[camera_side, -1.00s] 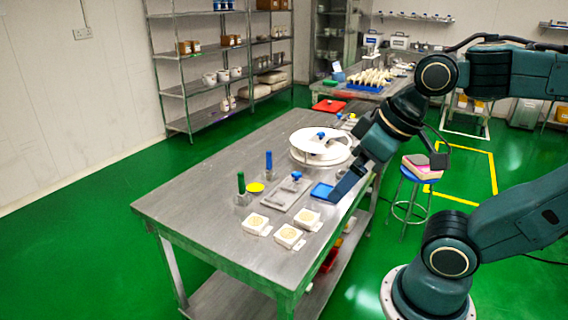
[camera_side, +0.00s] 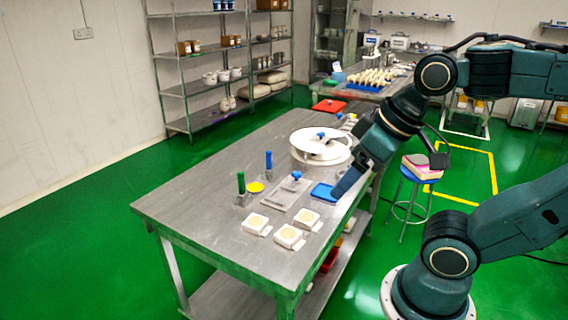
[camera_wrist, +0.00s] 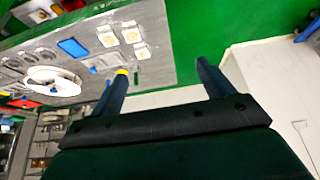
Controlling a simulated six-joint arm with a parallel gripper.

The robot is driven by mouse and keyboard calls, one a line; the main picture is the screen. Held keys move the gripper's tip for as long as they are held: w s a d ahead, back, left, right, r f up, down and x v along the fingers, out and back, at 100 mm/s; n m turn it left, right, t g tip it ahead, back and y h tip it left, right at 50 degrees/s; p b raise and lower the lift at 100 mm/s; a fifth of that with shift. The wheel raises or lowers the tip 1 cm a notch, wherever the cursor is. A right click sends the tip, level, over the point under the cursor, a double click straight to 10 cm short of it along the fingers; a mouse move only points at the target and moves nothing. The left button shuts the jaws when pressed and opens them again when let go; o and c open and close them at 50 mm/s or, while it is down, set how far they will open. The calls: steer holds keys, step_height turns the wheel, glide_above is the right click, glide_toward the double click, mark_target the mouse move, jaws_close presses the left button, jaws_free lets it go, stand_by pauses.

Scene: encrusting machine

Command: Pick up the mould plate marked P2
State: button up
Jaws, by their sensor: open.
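Three white square mould plates with tan round patterns lie on the near part of the steel table: a left one (camera_side: 255,222), a front one (camera_side: 288,235) and a right one (camera_side: 306,217). Small white tags lie beside them, but their marks are too small to read, so I cannot tell which is P2. The plates also show at the top of the wrist view, one of them at its centre top (camera_wrist: 131,35). My gripper (camera_side: 338,194) is above the table's right edge, right of the plates and apart from them. In the wrist view my gripper (camera_wrist: 161,68) is open and empty.
A blue tray (camera_side: 322,191) lies near my gripper. Behind the plates are a grey plate with a blue knob (camera_side: 289,195), a yellow disc (camera_side: 255,187), green (camera_side: 241,182) and blue (camera_side: 268,160) upright handles, and a white round turntable (camera_side: 305,150). The table's left part is clear.

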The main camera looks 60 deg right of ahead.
steer(key=n+g, duration=0.6)
steer(key=n, duration=1.3)
glide_above(255, 220)
step_height(255, 220, down, 17)
steer(key=shift+f, duration=4.2)
